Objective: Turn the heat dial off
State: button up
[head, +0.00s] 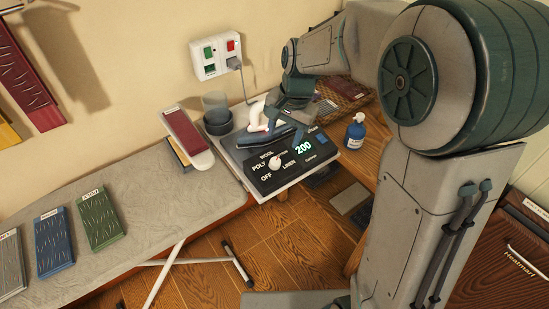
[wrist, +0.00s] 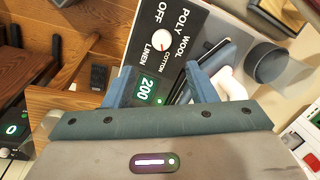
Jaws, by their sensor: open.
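The heat dial (head: 275,162) is a round white knob on a black panel (head: 263,180), with OFF, POLY, WOOL, COTTON and LINEN printed around it. A lit green display (head: 303,147) beside it reads 200. The dial also shows in the wrist view (wrist: 172,42), with a small red mark; its exact setting is too small to tell. My gripper (head: 285,119) is above the back of the station, behind the panel. In the wrist view its two blue fingers (wrist: 160,75) are apart, with nothing between them. The dial lies ahead of the fingertips, untouched.
A blue bottle (head: 355,134) stands to the right. A wall socket (head: 216,55) with a plugged cord is above. Cloth-coloured sample boards (head: 100,218) lie on the ironing board (head: 150,190) at left.

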aim_at(276, 161)
jog(key=f, duration=0.3)
jog(key=a+f, duration=0.1)
jog(key=f, duration=0.2)
jog(key=a+f, duration=0.1)
jog(key=f, duration=0.3)
jog(key=shift+w+p, duration=0.3)
